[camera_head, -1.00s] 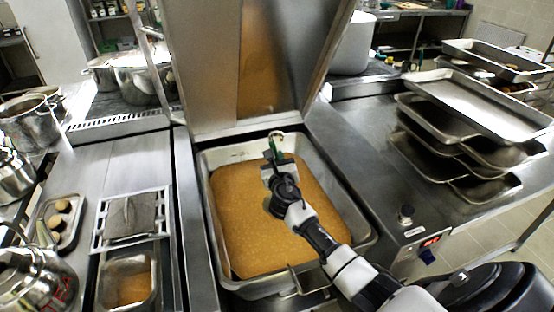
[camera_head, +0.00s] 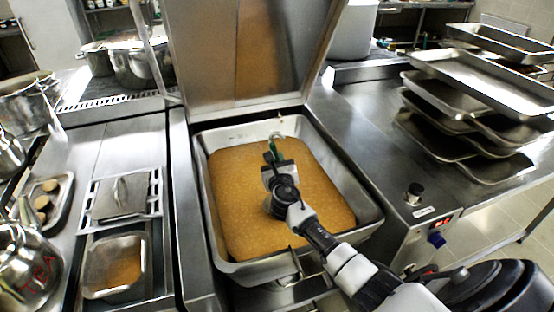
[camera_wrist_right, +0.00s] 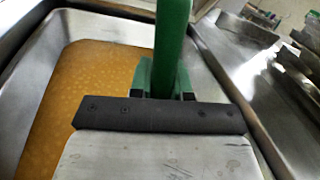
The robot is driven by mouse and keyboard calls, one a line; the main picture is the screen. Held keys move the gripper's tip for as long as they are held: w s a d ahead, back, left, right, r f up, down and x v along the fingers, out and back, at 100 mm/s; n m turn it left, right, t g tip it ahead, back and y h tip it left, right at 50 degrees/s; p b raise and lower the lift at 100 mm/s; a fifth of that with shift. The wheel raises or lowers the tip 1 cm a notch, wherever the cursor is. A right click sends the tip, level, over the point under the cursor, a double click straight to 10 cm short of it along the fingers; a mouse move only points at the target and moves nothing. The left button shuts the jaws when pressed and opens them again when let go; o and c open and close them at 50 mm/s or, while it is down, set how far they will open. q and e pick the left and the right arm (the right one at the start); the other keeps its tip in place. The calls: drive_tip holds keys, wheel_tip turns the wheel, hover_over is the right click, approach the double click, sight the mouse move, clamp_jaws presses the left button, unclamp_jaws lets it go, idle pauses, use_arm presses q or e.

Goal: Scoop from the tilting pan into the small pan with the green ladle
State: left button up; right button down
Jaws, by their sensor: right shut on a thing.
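The tilting pan (camera_head: 205,215) stands open in the middle of the head view, filled with orange-brown soup (camera_head: 240,220). My right gripper (camera_head: 271,160) is over the soup and shut on the green ladle (camera_head: 274,147). In the right wrist view the green handle (camera_wrist_right: 171,45) rises between the fingers (camera_wrist_right: 160,95). The ladle's bowl is hidden, so I cannot tell whether it is in the soup. The small pan (camera_head: 91,270) is at the lower left and holds some of the same orange-brown food (camera_head: 122,272). My left gripper is not in view.
The raised lid (camera_head: 240,70) stands behind the tilting pan. A lidded container (camera_head: 121,196) sits behind the small pan. A tray with round items (camera_head: 60,205) and a steel teapot (camera_head: 25,265) are at left. Stacked trays (camera_head: 480,100) stand at right.

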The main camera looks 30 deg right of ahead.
wheel_tip(320, 180, down, 7)
drive_tip(key=b, duration=0.5)
drive_tip(key=shift+d, duration=0.1)
idle(1.3)
drive_tip(key=shift+s+d+f+m, duration=0.8)
drive_tip(key=shift+s+d+m, duration=0.85)
drive_tip(key=shift+d+m, duration=1.45)
wheel_tip(320, 180, up, 20)
drive_tip(key=n, duration=0.1)
drive_tip(key=shift+d, duration=0.4)
idle(0.3)
